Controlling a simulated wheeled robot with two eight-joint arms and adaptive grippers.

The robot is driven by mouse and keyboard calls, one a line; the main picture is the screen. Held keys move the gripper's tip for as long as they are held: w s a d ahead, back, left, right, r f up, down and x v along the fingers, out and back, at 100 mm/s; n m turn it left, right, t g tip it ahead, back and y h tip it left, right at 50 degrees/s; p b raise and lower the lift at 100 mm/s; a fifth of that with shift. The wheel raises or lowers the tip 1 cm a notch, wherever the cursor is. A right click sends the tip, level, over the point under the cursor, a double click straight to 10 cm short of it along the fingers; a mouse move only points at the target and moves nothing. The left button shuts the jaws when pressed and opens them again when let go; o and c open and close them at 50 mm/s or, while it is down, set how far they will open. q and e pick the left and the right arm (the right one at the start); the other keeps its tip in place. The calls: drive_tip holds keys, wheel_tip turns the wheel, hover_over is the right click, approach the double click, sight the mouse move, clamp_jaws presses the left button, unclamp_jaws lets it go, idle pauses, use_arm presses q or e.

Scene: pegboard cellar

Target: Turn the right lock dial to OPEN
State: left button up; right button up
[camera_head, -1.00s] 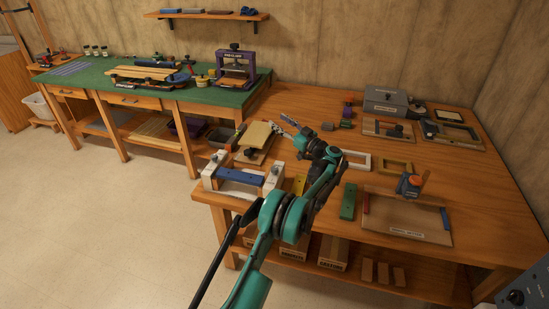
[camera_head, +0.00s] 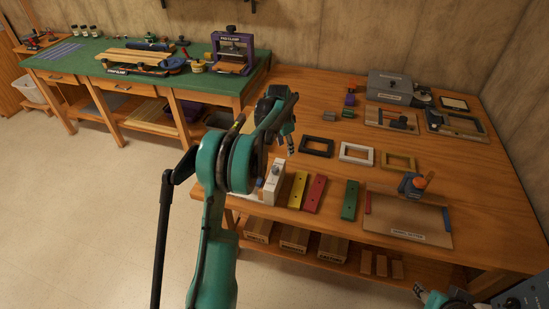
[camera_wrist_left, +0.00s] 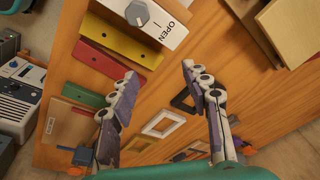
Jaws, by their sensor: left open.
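The right lock block (camera_head: 273,184) is a white block at the table's front-left edge in the head view, partly behind my left arm. In the left wrist view its white top (camera_wrist_left: 165,28) carries a grey dial (camera_wrist_left: 137,13) and the word OPEN; the view's top edge cuts it off, and I cannot read the dial's pointer. My left gripper (camera_head: 290,142) is open and empty above the table, beyond and right of the block. In the wrist view its spread fingers (camera_wrist_left: 159,76) are apart from the dial. My right gripper (camera_head: 430,296) seems to show partly at the bottom edge.
Yellow (camera_head: 298,190), red (camera_head: 315,194) and green (camera_head: 349,200) bars lie right of the block. Black (camera_head: 317,147), white (camera_head: 356,153) and tan (camera_head: 398,161) frames lie behind them. A wooden tray (camera_head: 405,230) with a blue-and-orange tool (camera_head: 413,186) stands farther right.

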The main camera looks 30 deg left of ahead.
use_arm(q)
drive_tip(key=g, duration=0.2)
hover_over(275, 167)
drive_tip(key=shift+w+r+n, duration=0.1)
drive_tip(key=shift+r+n, duration=0.2)
drive_tip(key=shift+s+f, duration=0.25)
drive_tip(key=shift+f, duration=0.05)
wheel_tip(275, 167, down, 7)
drive_tip(key=b, duration=0.2)
drive_tip(key=shift+f+b, duration=0.1)
drive_tip(key=shift+b, duration=0.3)
drive_tip(key=shift+c, duration=0.4)
clamp_jaws()
